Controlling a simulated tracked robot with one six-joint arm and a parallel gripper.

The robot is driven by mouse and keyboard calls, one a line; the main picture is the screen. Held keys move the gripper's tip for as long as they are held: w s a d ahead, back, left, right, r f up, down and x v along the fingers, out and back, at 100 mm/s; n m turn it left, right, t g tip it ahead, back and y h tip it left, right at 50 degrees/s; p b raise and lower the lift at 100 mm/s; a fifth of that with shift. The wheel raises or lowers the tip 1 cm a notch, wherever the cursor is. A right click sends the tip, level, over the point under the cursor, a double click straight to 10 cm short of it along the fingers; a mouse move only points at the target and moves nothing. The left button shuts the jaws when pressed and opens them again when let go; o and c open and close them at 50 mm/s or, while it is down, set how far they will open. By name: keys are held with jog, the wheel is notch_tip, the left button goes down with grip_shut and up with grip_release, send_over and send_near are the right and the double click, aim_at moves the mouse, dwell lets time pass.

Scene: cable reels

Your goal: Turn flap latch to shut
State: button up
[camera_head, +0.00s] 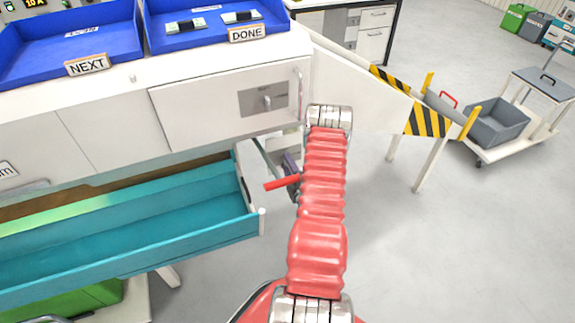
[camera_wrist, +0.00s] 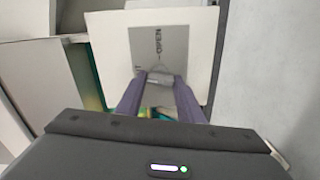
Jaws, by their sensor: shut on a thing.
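In the wrist view, a pale square flap (camera_wrist: 105,45) carries a grey plate (camera_wrist: 143,42) marked OPEN. The grey flap latch (camera_wrist: 160,79) sits below that word, between the two purple fingers. My gripper (camera_wrist: 160,82) is shut on the latch. In the head view, my gripper (camera_head: 291,162) is beside the red arm, below the cabinet's right end. The latch in its grip cannot be made out there.
A white cabinet door (camera_head: 190,115) has its own grey plate with a small handle (camera_head: 266,99). A teal drawer (camera_head: 130,240) stands pulled out left of my arm. Blue NEXT (camera_head: 118,45) and DONE (camera_head: 210,42) trays lie on top. A striped chute (camera_head: 425,120) is at the right.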

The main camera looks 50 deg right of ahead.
jog(key=shift+a+f+n, duration=0.2)
jog(key=shift+a+n, duration=0.05)
jog(key=shift+n, duration=0.95)
jog(key=shift+w, duration=0.1)
jog(key=o, duration=1.1)
jog(key=shift+d, duration=0.1)
jog(key=shift+c, duration=0.2)
jog(key=v, duration=1.4)
jog(key=shift+d, duration=0.1)
